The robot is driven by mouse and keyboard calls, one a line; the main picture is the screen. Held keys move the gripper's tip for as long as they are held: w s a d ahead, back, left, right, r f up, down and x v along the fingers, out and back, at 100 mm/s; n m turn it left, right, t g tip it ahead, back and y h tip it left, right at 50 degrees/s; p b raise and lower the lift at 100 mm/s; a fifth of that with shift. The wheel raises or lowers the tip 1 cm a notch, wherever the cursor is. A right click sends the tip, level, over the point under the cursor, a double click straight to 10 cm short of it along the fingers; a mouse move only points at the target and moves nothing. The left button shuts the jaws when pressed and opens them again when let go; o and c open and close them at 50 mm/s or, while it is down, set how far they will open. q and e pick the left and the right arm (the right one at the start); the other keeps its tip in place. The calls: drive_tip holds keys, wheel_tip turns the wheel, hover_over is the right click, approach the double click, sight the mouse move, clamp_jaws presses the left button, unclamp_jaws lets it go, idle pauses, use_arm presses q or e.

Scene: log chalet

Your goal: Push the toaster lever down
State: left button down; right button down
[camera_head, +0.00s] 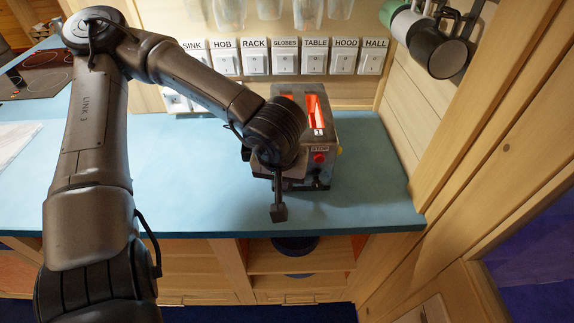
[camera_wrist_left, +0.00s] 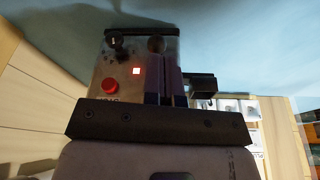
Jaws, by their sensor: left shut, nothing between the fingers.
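The toaster (camera_head: 330,128) stands on the blue counter with its slots glowing orange-red and a red STOP button (camera_head: 319,157) on its front. My left gripper (camera_head: 285,181) is low at the toaster's front, left of that button, and partly hides it. There my left gripper's fingers (camera_wrist_left: 167,68) are together, empty, close against the toaster front; contact is unclear. A dark block beside them (camera_wrist_left: 202,87) may be the lever; its height is unclear. My right gripper is out of view.
Labelled wall switches (camera_head: 285,62) line the wall behind the toaster. Mugs (camera_head: 435,50) hang at the upper right above it. The blue counter (camera_head: 190,165) is clear left of the toaster, and its front edge lies below my gripper.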

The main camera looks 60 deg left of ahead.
use_arm(q)
drive_tip(key=v, duration=1.1)
drive_tip(key=shift+f, duration=0.15)
